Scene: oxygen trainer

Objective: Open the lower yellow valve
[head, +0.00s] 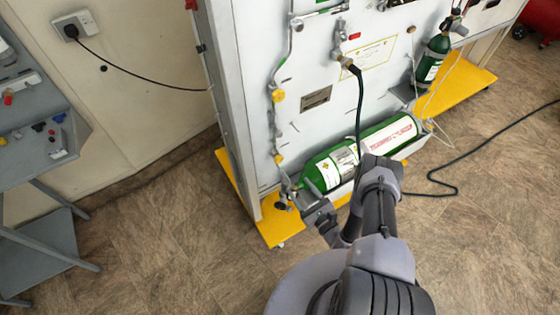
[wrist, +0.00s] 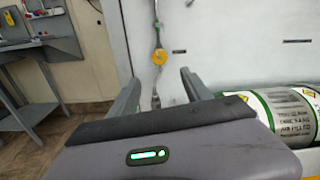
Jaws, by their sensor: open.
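The lower yellow valve (head: 279,159) is small and sits on the thin pipe at the panel's left side, just above the left end of the green cylinder. A larger upper yellow valve (head: 278,96) is on the same pipe line. My gripper (head: 308,204) is low, in front of the cylinder's left end, below the lower valve. In the wrist view my gripper (wrist: 160,88) is open and empty. A yellow valve (wrist: 159,57), apparently the lower one, shows beyond and between the fingers, apart from them. My gripper's body hides what lies below.
The large green cylinder (head: 372,150) lies along the panel's foot, close to my gripper, on a yellow base (head: 272,230). A black hose (head: 360,110) hangs in front of the panel (head: 340,20). A grey workbench (head: 40,150) stands left. The floor between is clear.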

